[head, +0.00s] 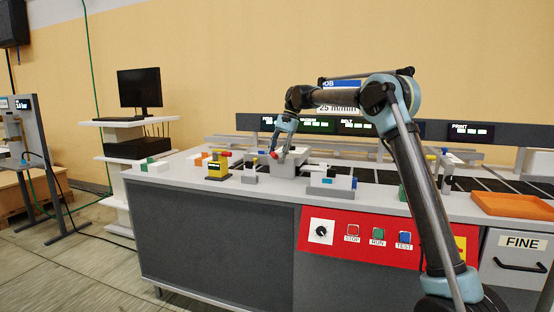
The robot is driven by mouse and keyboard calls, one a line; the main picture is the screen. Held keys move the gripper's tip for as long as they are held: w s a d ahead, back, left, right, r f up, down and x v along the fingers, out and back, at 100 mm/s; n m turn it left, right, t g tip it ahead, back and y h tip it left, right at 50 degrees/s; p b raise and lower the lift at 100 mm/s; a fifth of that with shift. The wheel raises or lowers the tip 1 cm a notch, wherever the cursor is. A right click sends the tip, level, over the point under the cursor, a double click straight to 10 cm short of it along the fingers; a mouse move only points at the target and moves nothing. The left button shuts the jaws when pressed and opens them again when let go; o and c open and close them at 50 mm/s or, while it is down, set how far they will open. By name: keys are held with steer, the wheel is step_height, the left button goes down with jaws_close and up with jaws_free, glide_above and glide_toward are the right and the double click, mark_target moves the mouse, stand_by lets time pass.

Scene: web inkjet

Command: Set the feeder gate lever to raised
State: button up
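My gripper (281,150) points down over the back part of the machine's top, at the end of my arm, which reaches in from the right. A small red-tipped part (273,154) shows right at the fingertips. It may be the feeder gate lever, but no label for it can be read. The picture is too small to tell whether the fingers touch it or are closed on it. Another red-tipped part (224,154) stands further left, behind a yellow and black block (218,169). Whether any lever is raised or lowered cannot be told.
A grey block with a blue part (330,184) stands right of the gripper. A red panel (340,236) with a knob and buttons is on the front. An orange tray (512,206) lies at the right. A monitor (139,88) stands on shelves at the left.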

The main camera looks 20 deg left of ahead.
steer(key=v, duration=0.9)
steer(key=s+d+r+t, duration=0.1)
steer(key=s+d, duration=0.1)
steer(key=d, duration=0.8)
steer(key=s+d+t, duration=0.1)
steer(key=s+d, duration=0.1)
steer(key=d, duration=0.8)
steer(key=s+d+f+t, duration=0.1)
steer(key=s+d+f, duration=0.1)
steer(key=s+d, duration=0.45)
steer(key=s+d+f, duration=0.3)
steer(key=s+d, duration=0.1)
steer(key=d, duration=0.6)
steer(key=s+d+f+h, duration=0.1)
steer(key=s+d+f, duration=0.5)
steer(key=s+f, duration=0.2)
steer(key=s+d+f+t+h, duration=0.1)
steer(key=s+d+f, duration=0.5)
steer(key=s+f, duration=0.3)
steer(key=s+d+f+n+t+h, duration=0.1)
steer(key=s+d+f, duration=0.6)
steer(key=s+f, duration=0.2)
step_height(320, 180, down, 2)
steer(key=shift+f, duration=0.15)
